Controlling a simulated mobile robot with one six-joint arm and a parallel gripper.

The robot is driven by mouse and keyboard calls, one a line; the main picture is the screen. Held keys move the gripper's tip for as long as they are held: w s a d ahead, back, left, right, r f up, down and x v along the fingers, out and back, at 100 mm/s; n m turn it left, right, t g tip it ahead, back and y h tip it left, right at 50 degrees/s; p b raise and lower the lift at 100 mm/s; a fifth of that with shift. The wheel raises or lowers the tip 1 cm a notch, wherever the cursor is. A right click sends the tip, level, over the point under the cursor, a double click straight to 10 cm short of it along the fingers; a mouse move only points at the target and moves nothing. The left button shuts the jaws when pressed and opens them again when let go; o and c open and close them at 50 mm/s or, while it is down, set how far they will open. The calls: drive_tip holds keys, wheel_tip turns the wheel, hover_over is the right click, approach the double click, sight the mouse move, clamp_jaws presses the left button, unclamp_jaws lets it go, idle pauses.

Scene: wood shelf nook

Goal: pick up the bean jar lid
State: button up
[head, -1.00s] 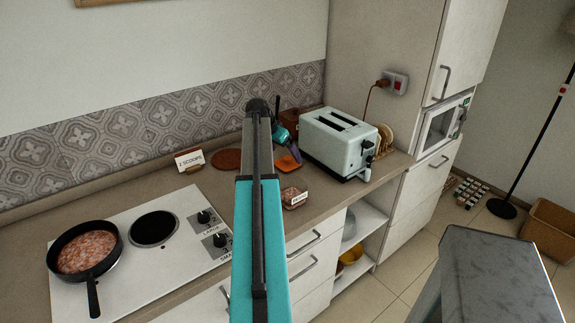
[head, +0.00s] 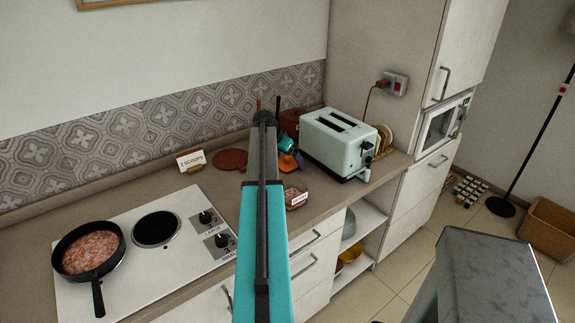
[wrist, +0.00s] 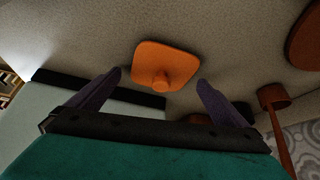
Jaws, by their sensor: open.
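The bean jar lid is an orange rounded square with a knob (wrist: 166,65), lying flat on the counter in the wrist view. It also shows small in the head view as an orange patch (head: 288,164), partly hidden by my gripper and arm. My gripper (wrist: 159,78) is open and empty. Its two purple fingers appear to either side of the lid in the wrist view, apart from it. In the head view my gripper (head: 294,152) is near the lid, left of the toaster. I cannot tell the exact height of the fingers above the lid.
A pale toaster (head: 339,141) stands close on the right. A brown container (head: 291,121) is behind, and a brown round mat (head: 230,159) lies left. A pan (head: 88,252) is on the hob.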

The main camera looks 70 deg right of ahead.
sight(288, 158)
drive_tip(key=c, duration=1.1)
drive_tip(key=shift+r, duration=0.1)
drive_tip(key=shift+r+b, duration=1.3)
drive_tip(key=shift+r, duration=3.65)
